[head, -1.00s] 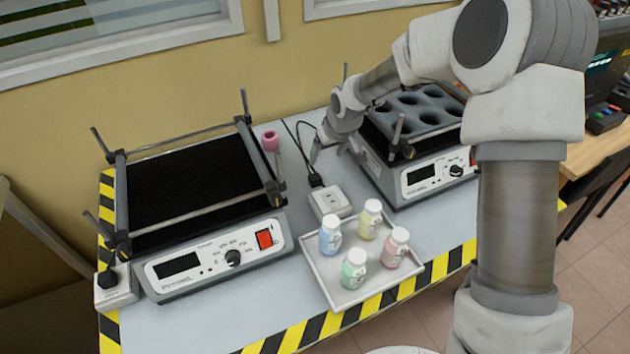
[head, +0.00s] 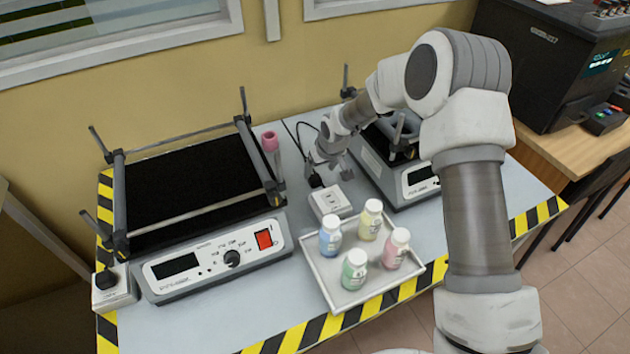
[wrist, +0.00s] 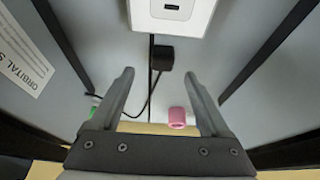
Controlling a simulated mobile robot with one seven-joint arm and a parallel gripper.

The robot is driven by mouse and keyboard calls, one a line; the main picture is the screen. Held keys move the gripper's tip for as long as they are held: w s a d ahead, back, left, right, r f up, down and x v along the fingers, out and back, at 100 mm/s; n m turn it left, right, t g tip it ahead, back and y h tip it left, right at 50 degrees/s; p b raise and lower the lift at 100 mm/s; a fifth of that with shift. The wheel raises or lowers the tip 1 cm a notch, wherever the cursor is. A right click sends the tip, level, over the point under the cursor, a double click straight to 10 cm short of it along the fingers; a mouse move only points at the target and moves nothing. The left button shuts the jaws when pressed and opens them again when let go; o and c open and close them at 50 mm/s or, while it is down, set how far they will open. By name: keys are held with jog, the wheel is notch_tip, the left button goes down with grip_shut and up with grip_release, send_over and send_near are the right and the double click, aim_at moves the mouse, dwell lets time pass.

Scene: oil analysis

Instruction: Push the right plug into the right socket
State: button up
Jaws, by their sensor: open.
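The right socket (head: 331,201) is a white box on the bench between the two shakers. It also shows at the top of the wrist view (wrist: 172,14). The right plug (head: 316,181) is black with a black cord, at the socket's wall-side end. In the wrist view the plug (wrist: 161,58) appears close to the socket; I cannot tell whether they touch. My gripper (head: 328,174) is open and empty above the plug. In the wrist view the plug lies beyond the fingertips (wrist: 159,76), roughly midway between them.
The left shaker (head: 215,258) and right shaker (head: 412,185) flank the socket. A tray (head: 322,281) with several capped bottles stands in front. A pink ring-shaped piece (head: 270,141) is left of my gripper. A second socket (head: 122,296) holds a black plug (head: 105,280) at far left.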

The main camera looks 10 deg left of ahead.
aim_at(314, 176)
jog(key=shift+x, duration=2.35)
jog(key=shift+a, duration=0.2)
jog(key=shift+c, duration=0.2)
grip_shut()
jog(key=shift+r, duration=0.15)
jog(key=shift+r, duration=0.6)
notch_tip(314, 176, up, 3)
jog(key=shift+r, duration=0.1)
jog(key=s+d+r, duration=0.2)
jog(key=d+r, duration=0.1)
jog(key=d, duration=0.2)
jog(key=s+d+r+p, duration=0.1)
jog(key=s+d+r, duration=0.1)
jog(key=d, duration=0.4)
jog(key=shift+r, duration=0.7)
